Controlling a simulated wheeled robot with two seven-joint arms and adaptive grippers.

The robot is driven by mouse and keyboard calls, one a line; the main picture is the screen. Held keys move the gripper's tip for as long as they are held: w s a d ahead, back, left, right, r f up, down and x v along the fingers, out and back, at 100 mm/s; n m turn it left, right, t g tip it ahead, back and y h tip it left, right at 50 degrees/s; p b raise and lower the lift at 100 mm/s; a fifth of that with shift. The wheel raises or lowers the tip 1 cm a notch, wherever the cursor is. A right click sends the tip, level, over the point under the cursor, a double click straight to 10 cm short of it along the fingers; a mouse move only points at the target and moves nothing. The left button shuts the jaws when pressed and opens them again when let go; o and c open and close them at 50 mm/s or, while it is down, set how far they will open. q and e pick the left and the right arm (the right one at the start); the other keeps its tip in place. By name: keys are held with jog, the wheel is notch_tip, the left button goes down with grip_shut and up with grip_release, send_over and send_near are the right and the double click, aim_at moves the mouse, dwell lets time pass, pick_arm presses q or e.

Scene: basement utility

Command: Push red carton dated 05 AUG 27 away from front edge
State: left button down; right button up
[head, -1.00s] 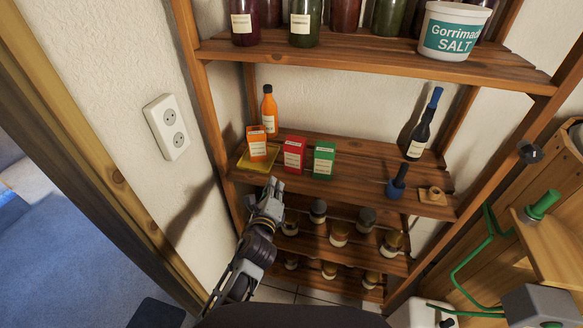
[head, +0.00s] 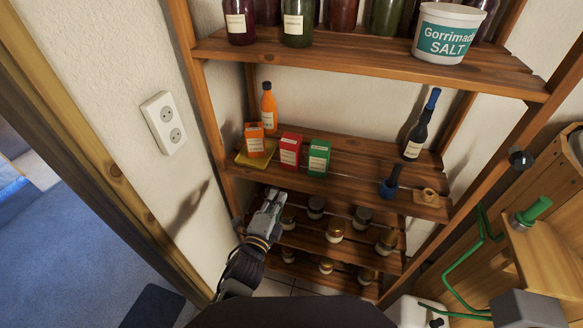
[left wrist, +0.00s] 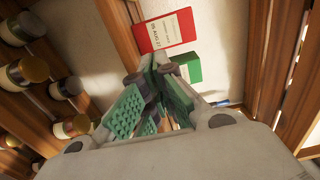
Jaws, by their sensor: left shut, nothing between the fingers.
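The red carton (head: 291,150) stands on the middle shelf (head: 345,172), between an orange carton (head: 254,140) and a green carton (head: 319,158). In the left wrist view the red carton (left wrist: 168,32) shows its white label, which reads 05 AUG 27. The green carton (left wrist: 186,67) is beside it there. My left gripper (head: 274,197) is shut and empty. In the head view it appears in front of and below the middle shelf's front edge, apart from the red carton. In the left wrist view its fingertips (left wrist: 162,63) point toward the cartons. My right gripper is not in view.
The orange carton stands by a yellow tray (head: 243,158), with an orange bottle (head: 268,108) behind. A dark bottle (head: 415,140), a blue object (head: 390,184) and a wooden piece (head: 429,197) are at the shelf's right. Small jars (head: 335,230) fill lower shelves.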

pick_arm(q)
jog(key=shift+w, duration=0.2)
jog(key=b, duration=0.2)
send_near(293, 162)
jog(key=shift+w, duration=1.2)
jog(key=shift+w+d, duration=0.7)
jog(key=shift+w, duration=0.25)
jog(key=shift+b+x, duration=0.45)
jog(key=shift+x, duration=0.65)
jog(key=shift+w, duration=0.2)
jog(key=shift+r, duration=0.1)
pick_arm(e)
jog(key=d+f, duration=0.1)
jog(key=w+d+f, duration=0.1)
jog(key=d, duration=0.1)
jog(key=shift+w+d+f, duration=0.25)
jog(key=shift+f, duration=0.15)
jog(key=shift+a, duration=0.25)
pick_arm(q)
jog(key=shift+w+d, duration=0.1)
jog(key=shift+w, duration=0.05)
